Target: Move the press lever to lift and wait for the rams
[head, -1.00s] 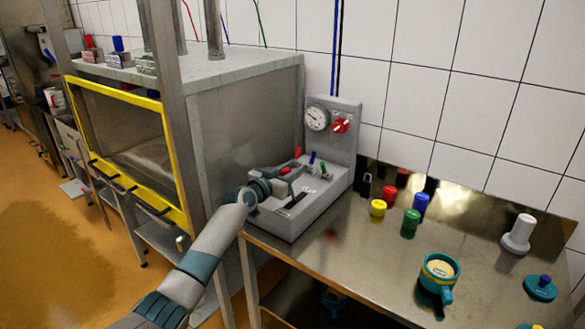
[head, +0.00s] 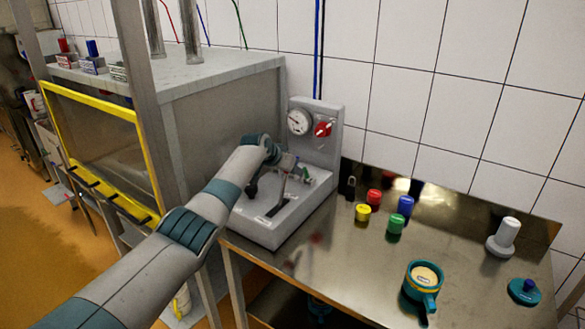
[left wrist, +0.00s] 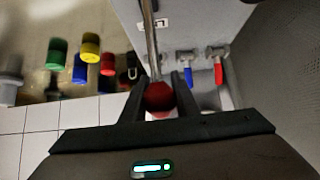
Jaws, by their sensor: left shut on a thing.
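The press control box (head: 262,228) is grey and stands on the steel bench beside the press cabinet. Its upright back panel holds a round gauge (head: 299,122) and a red rotary knob (head: 323,129). In the left wrist view the lever's red ball knob (left wrist: 160,96) sits between my fingers, with its metal shaft (left wrist: 151,40) running away from me. My left gripper (left wrist: 160,92) is shut on this knob; in the head view the gripper (head: 287,161) is over the box and my wrist hides the knob. Small blue and red valve handles (left wrist: 218,72) lie close by. My right gripper is not in view.
Yellow (head: 363,212), red, blue and green (head: 395,224) caps stand on the bench right of the box. The yellow-framed cabinet (head: 100,150) is left.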

